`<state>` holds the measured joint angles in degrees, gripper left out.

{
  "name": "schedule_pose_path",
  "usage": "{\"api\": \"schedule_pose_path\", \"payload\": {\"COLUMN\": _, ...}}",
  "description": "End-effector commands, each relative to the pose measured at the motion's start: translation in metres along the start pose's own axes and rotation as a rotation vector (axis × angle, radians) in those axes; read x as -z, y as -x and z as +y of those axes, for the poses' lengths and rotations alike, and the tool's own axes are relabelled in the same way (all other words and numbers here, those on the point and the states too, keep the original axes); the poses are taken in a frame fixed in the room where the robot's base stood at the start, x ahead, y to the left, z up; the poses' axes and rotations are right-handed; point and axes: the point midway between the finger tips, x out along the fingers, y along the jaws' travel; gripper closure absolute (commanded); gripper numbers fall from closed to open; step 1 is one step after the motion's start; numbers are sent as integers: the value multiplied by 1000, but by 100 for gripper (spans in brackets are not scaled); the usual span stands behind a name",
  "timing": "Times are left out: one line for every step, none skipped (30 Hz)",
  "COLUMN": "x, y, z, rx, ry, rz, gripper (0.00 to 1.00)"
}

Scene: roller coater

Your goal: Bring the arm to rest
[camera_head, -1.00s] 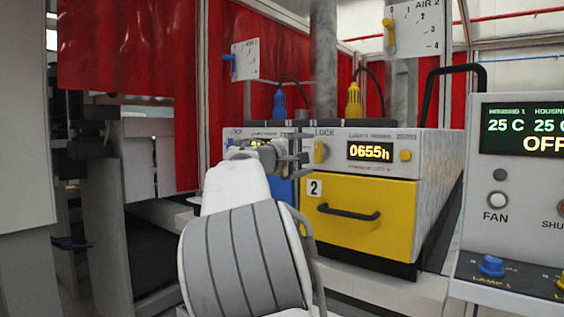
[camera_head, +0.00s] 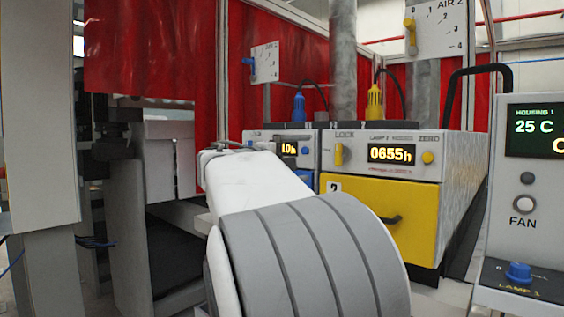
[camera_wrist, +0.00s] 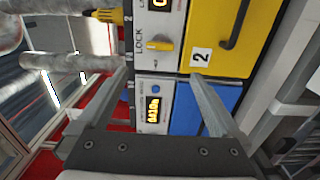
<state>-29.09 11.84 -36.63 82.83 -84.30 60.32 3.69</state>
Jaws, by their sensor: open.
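My gripper (camera_wrist: 160,82) shows in the wrist view with its two fingers spread apart and nothing between them. Beyond the fingers are the lamp housings' front panels, seen turned on their side. In the head view my white and grey arm covers the lower middle, and my gripper is hidden behind it. The yellow drawer (camera_head: 420,215) marked 2 is closed, its black handle partly behind my arm. The LOCK knob (camera_wrist: 160,46) and a blue drawer front (camera_wrist: 187,110) show in the wrist view.
The control panel with the FAN button (camera_head: 525,204) stands at the right. Red curtains (camera_head: 160,60) hang behind. The AIR 2 dial plate (camera_head: 425,28) is at the top right. A grey post (camera_head: 40,150) stands at the left.

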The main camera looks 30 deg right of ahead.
Motion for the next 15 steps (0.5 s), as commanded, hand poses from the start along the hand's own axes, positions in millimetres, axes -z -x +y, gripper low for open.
{"api": "schedule_pose_path", "payload": {"x": 0, "y": 0, "z": 0, "rx": 0, "ry": 0, "rz": 0, "gripper": 0}}
{"api": "schedule_pose_path", "payload": {"x": 0, "y": 0, "z": 0, "rx": 0, "ry": 0, "rz": 0, "gripper": 0}}
{"api": "schedule_pose_path", "payload": {"x": 0, "y": 0, "z": 0, "rx": 0, "ry": 0, "rz": 0, "gripper": 0}}
{"api": "schedule_pose_path", "payload": {"x": 0, "y": 0, "z": 0, "rx": 0, "ry": 0, "rz": 0, "gripper": 0}}
{"api": "schedule_pose_path", "payload": {"x": 0, "y": 0, "z": 0, "rx": 0, "ry": 0, "rz": 0, "gripper": 0}}
{"api": "schedule_pose_path", "payload": {"x": -1, "y": -1, "z": -1, "rx": 3, "ry": -1, "rz": 0, "gripper": 0}}
{"api": "schedule_pose_path", "payload": {"x": -2, "y": -1, "z": -2, "rx": 10, "ry": -4, "rz": -1, "gripper": 0}}
{"api": "schedule_pose_path", "payload": {"x": -4, "y": -2, "z": -5, "rx": 23, "ry": -8, "rz": -1, "gripper": 0}}
{"api": "schedule_pose_path", "payload": {"x": -9, "y": -3, "z": -11, "rx": 49, "ry": -16, "rz": -1, "gripper": 0}}
{"api": "schedule_pose_path", "payload": {"x": -14, "y": -4, "z": -18, "rx": 78, "ry": -27, "rz": -1, "gripper": 0}}
{"api": "schedule_pose_path", "payload": {"x": -20, "y": -4, "z": -26, "rx": 113, "ry": -40, "rz": 0, "gripper": 0}}
{"api": "schedule_pose_path", "payload": {"x": -29, "y": -4, "z": -39, "rx": 171, "ry": -62, "rz": 2, "gripper": 0}}
{"api": "schedule_pose_path", "payload": {"x": -37, "y": -2, "z": -51, "rx": 221, "ry": -81, "rz": 5, "gripper": 0}}
{"api": "schedule_pose_path", "payload": {"x": -44, "y": 1, "z": -64, "rx": 276, "ry": -102, "rz": 8, "gripper": 0}}
{"api": "schedule_pose_path", "payload": {"x": -55, "y": 7, "z": -81, "rx": 354, "ry": -133, "rz": 13, "gripper": 0}}
